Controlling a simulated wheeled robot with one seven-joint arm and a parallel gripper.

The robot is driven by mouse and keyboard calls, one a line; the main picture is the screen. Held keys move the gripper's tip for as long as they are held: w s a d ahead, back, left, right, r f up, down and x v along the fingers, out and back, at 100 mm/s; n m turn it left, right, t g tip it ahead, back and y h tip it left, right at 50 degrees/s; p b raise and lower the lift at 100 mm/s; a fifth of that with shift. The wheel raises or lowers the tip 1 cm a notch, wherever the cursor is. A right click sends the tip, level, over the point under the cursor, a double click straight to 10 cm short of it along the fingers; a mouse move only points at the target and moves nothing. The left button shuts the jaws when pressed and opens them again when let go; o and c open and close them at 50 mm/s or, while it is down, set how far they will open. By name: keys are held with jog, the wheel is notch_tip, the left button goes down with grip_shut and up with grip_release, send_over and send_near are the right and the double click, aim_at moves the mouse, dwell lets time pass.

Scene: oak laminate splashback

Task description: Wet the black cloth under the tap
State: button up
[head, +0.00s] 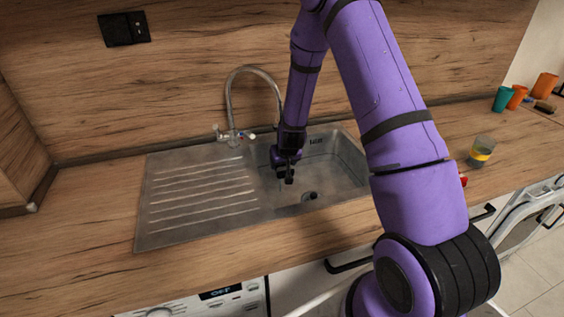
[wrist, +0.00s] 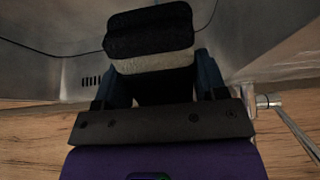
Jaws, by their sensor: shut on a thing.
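The black cloth (wrist: 150,32) is a folded, block-like piece with a pale grey layer below its black face in the wrist view. My gripper (wrist: 157,75) is shut on it, a finger on each side. In the head view my gripper (head: 288,172) points down into the sink basin (head: 345,165), above its left part; the cloth is too dark and small there to tell from the fingers. The tap (head: 232,102) has a tall curved spout that arches towards my forearm; its outlet is hidden behind my arm. No running water can be made out.
The ribbed drainboard (head: 200,195) left of the basin is empty. A drain (head: 309,196) is in the basin floor. A glass with a yellow band (head: 481,151) stands right of the sink. A teal cup (head: 502,99) and orange cups (head: 545,86) stand at the far right.

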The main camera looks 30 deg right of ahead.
jog(key=s+a, duration=0.1)
jog(key=s, duration=0.6)
jog(key=shift+a, duration=0.35)
dwell(1.2)
jog(key=shift+s, duration=0.1)
jog(key=s+a+r, duration=0.1)
jog(key=s+r, duration=0.3)
jog(key=shift+s, duration=0.4)
jog(key=shift+w+a, duration=0.1)
dwell(0.6)
